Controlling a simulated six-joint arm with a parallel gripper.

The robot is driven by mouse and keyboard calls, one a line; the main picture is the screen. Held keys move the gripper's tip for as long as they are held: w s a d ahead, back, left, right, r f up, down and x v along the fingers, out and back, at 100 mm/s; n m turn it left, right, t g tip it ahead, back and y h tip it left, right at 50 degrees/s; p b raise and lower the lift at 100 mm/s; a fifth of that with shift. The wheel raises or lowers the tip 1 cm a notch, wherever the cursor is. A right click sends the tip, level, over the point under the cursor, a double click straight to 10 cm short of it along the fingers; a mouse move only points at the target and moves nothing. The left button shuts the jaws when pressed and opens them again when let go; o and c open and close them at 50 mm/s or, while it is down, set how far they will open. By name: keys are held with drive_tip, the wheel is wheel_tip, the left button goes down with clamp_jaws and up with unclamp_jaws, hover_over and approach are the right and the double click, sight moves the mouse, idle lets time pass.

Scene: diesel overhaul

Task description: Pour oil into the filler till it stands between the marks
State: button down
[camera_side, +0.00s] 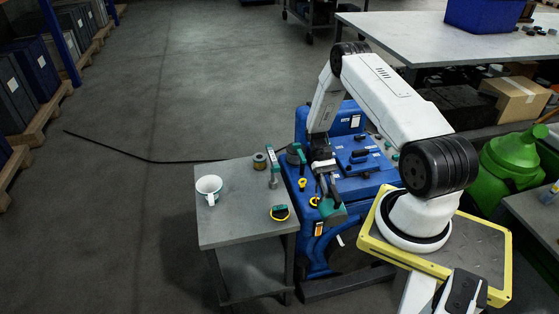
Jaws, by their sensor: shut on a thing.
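My gripper (322,168) is over the near left part of the blue engine (352,187). It is shut on a dark-handled thing with a grey and green body (332,211), which looks like an oil can or jug and hangs tilted beside the engine's near side. A yellow fitting (302,184) and a yellow-rimmed one (314,201) sit on the engine top close to the held thing. I cannot tell which is the filler. Any spout, flowing oil, oil level and marks are too small or hidden to make out.
A grey side table (235,225) stands left of the engine. A workbench (420,40) stands behind. The floor at left is mostly clear.

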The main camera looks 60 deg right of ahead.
drive_tip(key=shift+w+d+r, duration=0.25)
drive_tip(key=shift+w+d, duration=0.05)
idle(1.4)
drive_tip(key=shift+s+a, duration=0.1)
idle(0.9)
drive_tip(key=shift+s+a+f+t+h, duration=0.8)
drive_tip(key=shift+s+a+f, duration=0.15)
drive_tip(key=shift+f, duration=0.15)
drive_tip(key=shift+r, duration=0.1)
drive_tip(key=shift+r, duration=4.45)
drive_tip(key=s+a, duration=0.6)
drive_tip(key=shift+s+a, duration=0.15)
drive_tip(key=shift+s, duration=0.05)
drive_tip(key=shift+f, duration=0.1)
drive_tip(key=shift+s+a+f+t+h, duration=0.4)
drive_tip(key=shift+f+t+h, duration=0.1)
drive_tip(key=shift+f, duration=0.15)
drive_tip(key=shift+s+a+f+t+h, duration=0.4)
drive_tip(key=shift+f+t+h, duration=0.1)
drive_tip(key=shift+f, duration=0.15)
